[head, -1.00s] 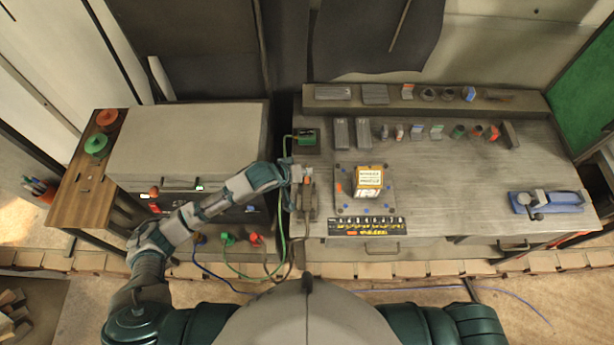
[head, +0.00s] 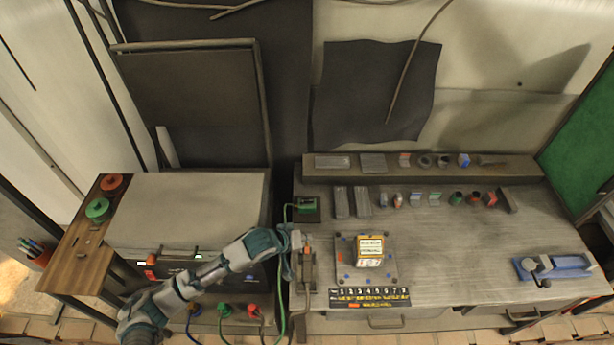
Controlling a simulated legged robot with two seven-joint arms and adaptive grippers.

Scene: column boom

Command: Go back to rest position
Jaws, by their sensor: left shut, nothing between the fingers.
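My left arm comes in from the lower left, and my left gripper (head: 304,254) is at the left edge of the workbench, beside the metal plate. It is seen from above and small; its fingers are shut with nothing in them. It is close to a grey fixture (head: 307,272) at the bench edge, and I cannot tell whether they touch. My right gripper is not in view.
A box with an orange and white label (head: 369,250) stands on the metal plate (head: 348,271). A black numbered strip (head: 370,298) lies in front. A blue vise (head: 553,268) is at the right. Cables hang near my left gripper. The bench (head: 450,240) is clear between plate and vise.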

